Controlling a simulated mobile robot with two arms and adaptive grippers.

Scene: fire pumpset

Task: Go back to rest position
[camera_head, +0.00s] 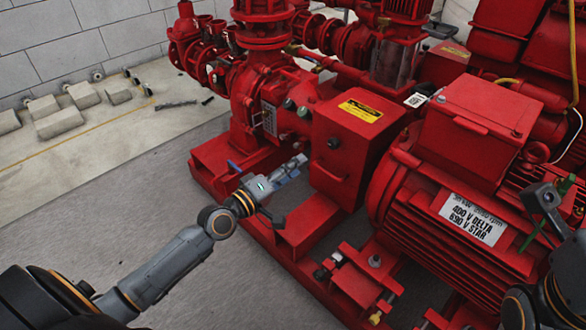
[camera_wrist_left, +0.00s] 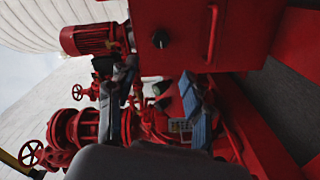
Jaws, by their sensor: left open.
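My left gripper (camera_head: 289,170) is open and empty. It reaches in from the left, in front of the red pump and the red control box. In the left wrist view its two fingers (camera_wrist_left: 160,92) stand apart with nothing between them, and the red pump parts show beyond. My right arm (camera_head: 545,300) shows at the right edge beside the red motor. Its gripper end is partly cut off there, and its jaws cannot be made out.
The red control box (camera_head: 348,140) with a yellow label stands just beyond the left gripper. The red motor (camera_head: 465,205) with a white voltage plate is to the right. Grey blocks (camera_head: 60,122) lie by the wall. The grey floor (camera_head: 90,215) at left is clear.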

